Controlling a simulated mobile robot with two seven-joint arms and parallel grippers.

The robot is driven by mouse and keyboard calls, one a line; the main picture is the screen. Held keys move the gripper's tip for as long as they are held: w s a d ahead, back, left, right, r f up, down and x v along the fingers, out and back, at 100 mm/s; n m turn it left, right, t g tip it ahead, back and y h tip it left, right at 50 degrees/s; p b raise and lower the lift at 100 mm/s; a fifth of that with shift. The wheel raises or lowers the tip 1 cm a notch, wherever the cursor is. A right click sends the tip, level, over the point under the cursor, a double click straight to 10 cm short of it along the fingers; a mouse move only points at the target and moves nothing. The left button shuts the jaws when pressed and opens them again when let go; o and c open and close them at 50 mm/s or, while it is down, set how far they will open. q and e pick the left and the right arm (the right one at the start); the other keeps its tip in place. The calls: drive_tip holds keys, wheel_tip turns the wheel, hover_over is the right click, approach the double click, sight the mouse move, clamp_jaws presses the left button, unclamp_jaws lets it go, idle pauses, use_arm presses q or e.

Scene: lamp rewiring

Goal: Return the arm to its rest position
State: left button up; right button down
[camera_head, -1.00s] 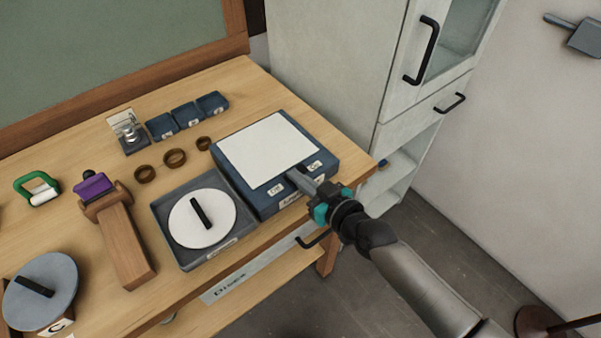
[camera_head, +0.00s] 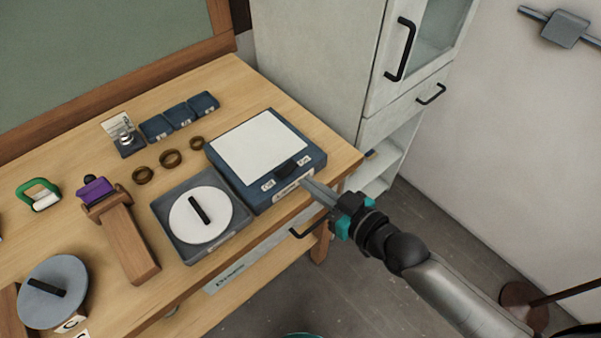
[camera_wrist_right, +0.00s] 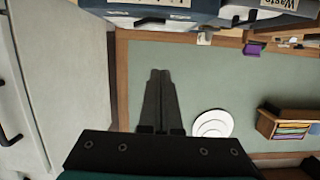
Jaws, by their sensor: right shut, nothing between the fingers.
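My right gripper (camera_head: 318,190) is shut and empty, just off the front right corner of the table, close to the front face of a blue box with a white top (camera_head: 262,143). In the right wrist view my closed fingers (camera_wrist_right: 160,78) show side by side with nothing between them. The edge of blue boxes (camera_wrist_right: 185,12) with labels shows at the top of that view. My left gripper is not in view.
The wooden table (camera_head: 275,85) holds a grey tray (camera_head: 184,247) with a white disc, a wooden stand (camera_head: 127,240), brown rings and small blue bins. A white cabinet (camera_head: 310,70) stands behind right.

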drive_tip(key=shift+s+d+r, duration=0.15)
drive_tip(key=shift+s+d, duration=0.15)
drive_tip(key=shift+s, duration=0.15)
idle(0.3)
drive_tip(key=s+d+f+m+g+h+b, duration=0.15)
drive_tip(key=d+f, duration=0.25)
drive_tip(key=f, duration=0.6)
drive_tip(key=s+d+f+m+g+h+b, duration=0.1)
drive_tip(key=s+d+f+h+b, duration=0.2)
drive_tip(key=f, duration=0.7)
drive_tip(key=s+d+f+m+g+h+b, duration=0.15)
drive_tip(key=d+f, duration=0.25)
drive_tip(key=f, duration=0.6)
drive_tip(key=s+f+g+h+b, duration=0.1)
drive_tip(key=s+f+g+b, duration=0.2)
drive_tip(key=s+f, duration=0.7)
drive_tip(key=s+d+f+g+h+b, duration=0.1)
drive_tip(key=s+f+g+h+b, duration=0.1)
drive_tip(key=s+f, duration=0.9)
drive_tip(key=s+g+b, duration=0.1)
drive_tip(key=s+g, duration=0.1)
drive_tip(key=s, duration=0.4)
drive_tip(key=shift+d+m, duration=0.25)
drive_tip(key=shift+m, duration=0.05)
